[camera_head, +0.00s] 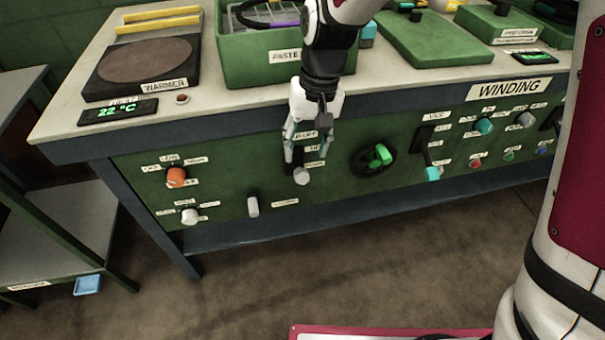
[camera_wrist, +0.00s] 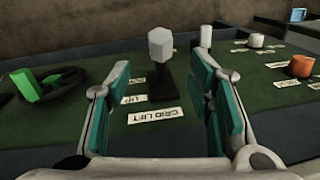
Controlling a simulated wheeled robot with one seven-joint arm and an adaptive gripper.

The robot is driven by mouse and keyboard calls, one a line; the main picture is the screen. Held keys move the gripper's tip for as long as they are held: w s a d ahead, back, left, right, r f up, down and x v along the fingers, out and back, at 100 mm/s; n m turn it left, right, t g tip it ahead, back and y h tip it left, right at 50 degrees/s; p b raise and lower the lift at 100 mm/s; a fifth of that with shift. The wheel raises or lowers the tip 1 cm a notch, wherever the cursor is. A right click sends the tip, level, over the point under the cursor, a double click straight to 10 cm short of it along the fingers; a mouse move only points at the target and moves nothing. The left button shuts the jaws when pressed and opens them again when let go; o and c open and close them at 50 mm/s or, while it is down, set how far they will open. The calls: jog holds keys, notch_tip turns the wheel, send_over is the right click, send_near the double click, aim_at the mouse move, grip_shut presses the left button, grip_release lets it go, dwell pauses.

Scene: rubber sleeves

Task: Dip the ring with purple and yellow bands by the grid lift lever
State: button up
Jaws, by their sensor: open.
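The grid lift lever (camera_head: 302,177) has a pale grey knob on a dark stem and sits on the green front panel. In the wrist view its knob (camera_wrist: 161,45) stands between my fingers, above the GRID LIFT label (camera_wrist: 155,115). My gripper (camera_head: 306,153) is open around the lever, with the teal finger pads apart from the knob on both sides. The green PASTE tank (camera_head: 245,72) stands on the bench behind my wrist. Inside it I see a grid and part of a dark ring with a purple band (camera_head: 286,20). My arm hides part of the tank; I cannot make out a yellow band.
The warmer (camera_head: 140,62) with yellow bars stands at the left of the bench.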

aim_at(302, 169)
jog(key=f, duration=0.3)
jog(key=f+b, duration=0.1)
jog(key=f, duration=0.2)
jog(key=a+f+b, duration=0.1)
jog(key=f, duration=0.2)
jog(key=shift+s+a, duration=0.1)
grip_shut()
